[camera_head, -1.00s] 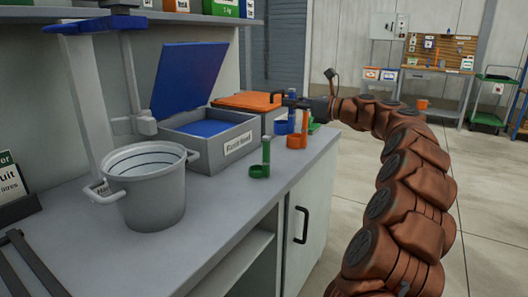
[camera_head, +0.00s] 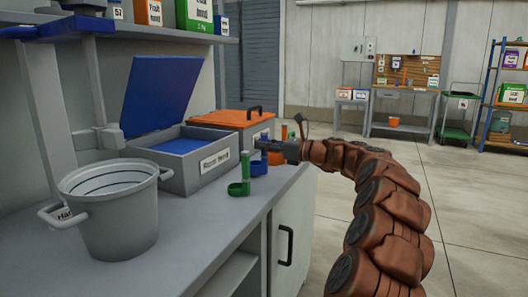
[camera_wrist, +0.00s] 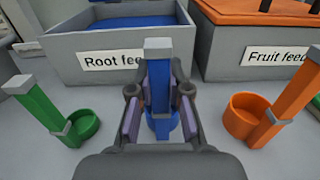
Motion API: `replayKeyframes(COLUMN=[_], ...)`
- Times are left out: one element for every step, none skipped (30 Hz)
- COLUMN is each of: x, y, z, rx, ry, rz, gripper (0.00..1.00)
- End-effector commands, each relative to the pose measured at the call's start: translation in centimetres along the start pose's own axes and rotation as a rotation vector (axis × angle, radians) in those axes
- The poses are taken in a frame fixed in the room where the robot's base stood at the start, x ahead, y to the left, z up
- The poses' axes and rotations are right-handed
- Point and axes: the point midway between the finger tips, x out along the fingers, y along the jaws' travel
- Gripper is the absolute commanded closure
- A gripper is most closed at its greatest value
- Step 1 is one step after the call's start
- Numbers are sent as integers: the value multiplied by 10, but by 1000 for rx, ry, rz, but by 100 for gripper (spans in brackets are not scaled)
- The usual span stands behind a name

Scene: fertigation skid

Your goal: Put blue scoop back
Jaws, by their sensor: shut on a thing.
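The blue scoop (camera_wrist: 158,90) is upright between the fingers of my gripper (camera_wrist: 158,104) in the wrist view, and the fingers are shut on its handle. Its cup is partly hidden behind the gripper. In the head view the blue scoop (camera_head: 259,166) shows low at the bench edge, below my gripper (camera_head: 272,147). I cannot tell whether it touches the bench. A green scoop (camera_wrist: 40,108) stands to its left and an orange scoop (camera_wrist: 285,113) to its right. The Root feed bin (camera_wrist: 72,50), with its blue lid (camera_head: 163,92) open, is behind it.
The Fruit feed bin (camera_wrist: 225,55), with its orange lid (camera_head: 215,117) shut, stands beside the Root feed bin. A grey bucket (camera_head: 110,215) stands nearer on the bench (camera_head: 195,235). Open floor (camera_head: 400,190) lies to the right.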

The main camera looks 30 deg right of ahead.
Motion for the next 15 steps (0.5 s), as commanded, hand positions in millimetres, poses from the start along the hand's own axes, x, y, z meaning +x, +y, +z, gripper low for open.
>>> replayKeyframes(x=[0,0,0,0,0,0,0,0,0,0,0,0,0,0,0], y=[0,0,0,0,0,0,0,0,0,0,0,0,0,0,0], z=[-6,-7,-6,-6,-5,-5,-5,-5,-5,-5,-6,-7,-8,-8,-8], rx=[1,0,0,-1,-1,-1,-1,-1,0,0,0,0,0,0,-1], ry=[0,0,-1,-1,-1,-1,0,0,0,-1,-1,-1,-1,-1,0], rz=[0,0,0,0,0,0,1,1,1,1,1,1,1,1,1], gripper=[100,100,100,100,100,100,100,100,100,100,100,100,82,79,75])
